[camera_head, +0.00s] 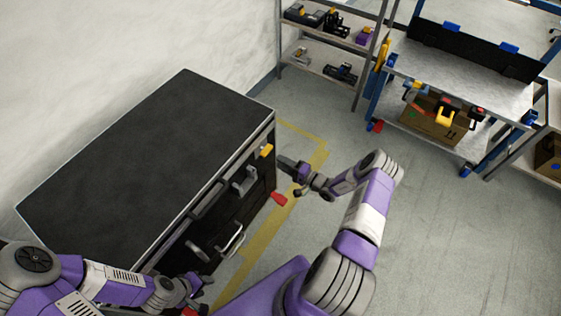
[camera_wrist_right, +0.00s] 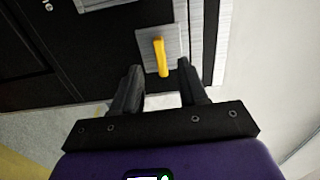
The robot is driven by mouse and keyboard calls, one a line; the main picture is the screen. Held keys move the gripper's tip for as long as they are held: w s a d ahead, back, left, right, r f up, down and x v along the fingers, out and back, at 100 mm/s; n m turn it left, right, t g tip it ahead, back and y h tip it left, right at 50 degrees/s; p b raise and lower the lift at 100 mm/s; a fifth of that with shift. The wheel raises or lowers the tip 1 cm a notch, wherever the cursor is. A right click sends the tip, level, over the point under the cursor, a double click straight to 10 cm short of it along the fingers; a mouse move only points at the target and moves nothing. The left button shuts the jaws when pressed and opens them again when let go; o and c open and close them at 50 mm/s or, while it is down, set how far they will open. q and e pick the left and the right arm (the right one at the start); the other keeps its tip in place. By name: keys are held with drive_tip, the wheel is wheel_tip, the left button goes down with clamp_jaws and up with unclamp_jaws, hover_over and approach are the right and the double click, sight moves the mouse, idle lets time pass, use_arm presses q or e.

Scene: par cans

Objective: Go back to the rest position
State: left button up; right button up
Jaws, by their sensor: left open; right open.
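My right gripper (camera_head: 287,164) is beside the front right corner of a dark cabinet in the head view. In the right wrist view my right gripper (camera_wrist_right: 163,92) has its two black fingers apart with nothing between them. A yellow latch (camera_wrist_right: 160,57) on a grey plate lies just beyond the fingertips; it also shows in the head view (camera_head: 266,151). My left gripper (camera_head: 192,287) is low in the head view, near the cabinet's front. Its fingers are small and partly hidden, and I see nothing held in it.
The cabinet (camera_head: 150,150) has a flat, empty black top and several handles on its front. A red part (camera_head: 279,199) is near its lower right corner. A shelf rack (camera_head: 330,70) and a blue-framed workbench (camera_head: 470,85) stand behind. The floor (camera_head: 460,240) at right is clear.

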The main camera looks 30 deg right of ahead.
idle(0.3)
drive_tip(key=s+a+f+n+g+y, duration=0.1)
drive_tip(key=s+a+n+g+y, duration=0.1)
drive_tip(key=s+a+g, duration=0.35)
drive_tip(key=s+a+f+n+g+y, duration=0.1)
drive_tip(key=s+a+f+g, duration=0.15)
drive_tip(key=a, duration=0.65)
drive_tip(key=s+a+f+n+g+y, duration=0.1)
drive_tip(key=s+a+n+g+y, duration=0.15)
drive_tip(key=a+g, duration=0.4)
drive_tip(key=s+a+r+n+h, duration=0.1)
drive_tip(key=s+a+n+h, duration=0.1)
drive_tip(key=s, duration=0.4)
drive_tip(key=s+a+r+n+g+h, duration=0.1)
drive_tip(key=s+a+r+n+h, duration=0.1)
drive_tip(key=s+h, duration=0.4)
drive_tip(key=shift+a+n, duration=0.55)
drive_tip(key=shift+a, duration=0.35)
drive_tip(key=shift+g, duration=0.25)
